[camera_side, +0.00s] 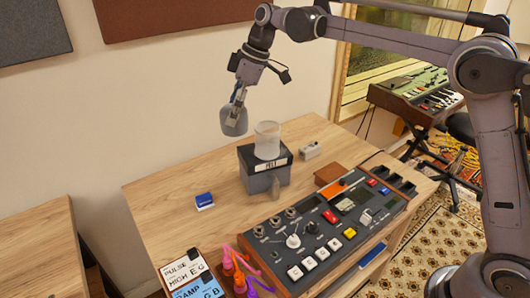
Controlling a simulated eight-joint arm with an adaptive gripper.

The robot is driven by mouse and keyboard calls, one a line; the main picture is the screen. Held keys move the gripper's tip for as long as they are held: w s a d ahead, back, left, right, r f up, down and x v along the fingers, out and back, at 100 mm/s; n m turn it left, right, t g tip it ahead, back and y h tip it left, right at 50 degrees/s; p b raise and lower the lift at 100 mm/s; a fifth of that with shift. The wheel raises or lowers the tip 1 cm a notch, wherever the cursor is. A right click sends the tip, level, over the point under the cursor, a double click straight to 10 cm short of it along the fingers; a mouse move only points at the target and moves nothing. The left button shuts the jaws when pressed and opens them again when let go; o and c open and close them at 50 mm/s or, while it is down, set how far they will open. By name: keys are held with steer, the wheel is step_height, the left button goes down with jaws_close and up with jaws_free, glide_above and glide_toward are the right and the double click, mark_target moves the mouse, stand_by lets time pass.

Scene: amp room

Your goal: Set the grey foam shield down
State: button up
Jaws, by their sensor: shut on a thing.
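The grey foam shield (234,121) is a rounded, cup-like piece. My gripper (239,97) is shut on it and holds it in the air above the wooden table (160,205). The shield hangs a little tilted, to the left of and slightly above a cloudy clear cup (267,140). The cup stands on a grey box (262,178) with a white label reading "MELT". The shield looks apart from the cup and the box. My fingertips are small in this view and partly hidden at the shield's top.
A blue block (204,201) lies left of the box, and a small grey device (310,150) sits behind it. The table's left part is bare.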

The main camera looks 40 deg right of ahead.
steer(key=s+a+n, duration=0.2)
steer(key=s+a, duration=0.1)
steer(key=a, duration=0.5)
step_height(320, 180, down, 18)
steer(key=shift+g, duration=0.4)
steer(key=shift+w+a+f, duration=0.2)
steer(key=shift+a+f, duration=2.55)
steer(key=shift+w+a+f, duration=0.15)
steer(key=shift+a+f, duration=2.6)
steer(key=shift+f, duration=0.15)
steer(key=o, duration=0.7)
steer(key=shift+o, duration=0.2)
